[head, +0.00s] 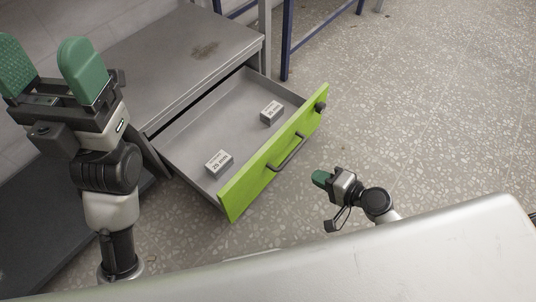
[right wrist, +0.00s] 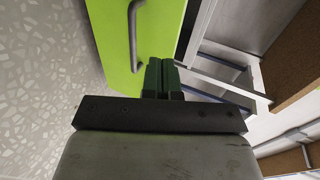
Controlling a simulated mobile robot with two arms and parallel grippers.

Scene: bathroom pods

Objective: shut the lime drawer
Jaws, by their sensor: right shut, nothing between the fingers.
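The lime drawer (head: 273,152) stands pulled well out of a grey cabinet (head: 195,50) in the head view. Its bar handle (head: 287,152) is on the lime front, and a dark round knob sits near the front's far end. My right gripper (head: 320,178) is shut and empty, a little to the right of the lime front and below the handle in the picture. In the right wrist view its green fingers (right wrist: 161,76) are together beside the lime front (right wrist: 150,40); contact cannot be told. My left gripper (head: 45,70) is open and empty at the left.
Two small labelled boxes lie in the drawer, one near (head: 218,162) and one far (head: 271,112). Blue frame legs (head: 287,40) stand behind. The speckled floor (head: 440,110) to the right is clear. A pale surface edge crosses the bottom.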

